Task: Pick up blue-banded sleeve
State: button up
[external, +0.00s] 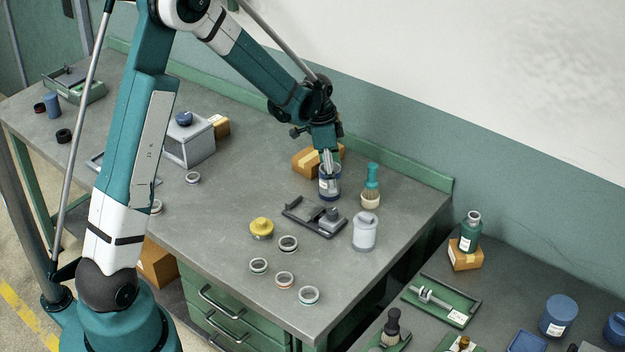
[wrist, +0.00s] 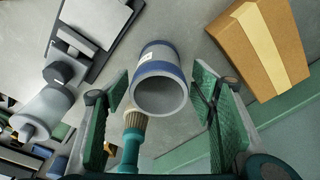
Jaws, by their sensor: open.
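The blue-banded sleeve (external: 329,188) stands upright on the grey bench, below my gripper (external: 328,162). In the wrist view the sleeve (wrist: 160,80) is a grey hollow cylinder with blue bands and a small white label, its open rim facing the camera. My gripper (wrist: 158,92) is open and empty, with one green-padded finger on each side of the sleeve in that view. Whether the fingertips reach down beside its wall or stay above the rim is hard to tell. In the external view the fingers cover part of its top.
A teal-handled brush (external: 371,186) stands close right of the sleeve. A cardboard box (external: 310,161) lies behind it. A dark grey fixture (external: 315,216) and a white canister (external: 364,232) are in front. Several small rings (external: 285,280) lie nearer the bench's front edge.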

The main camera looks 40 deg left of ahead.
jog(key=shift+d+f, duration=0.15)
jog(key=shift+f, duration=0.7)
jog(key=shift+d+f, duration=0.1)
jog(key=shift+f, duration=0.75)
jog(key=shift+w, duration=0.1)
jog(key=shift+c, duration=0.3)
jog(key=c, duration=0.9)
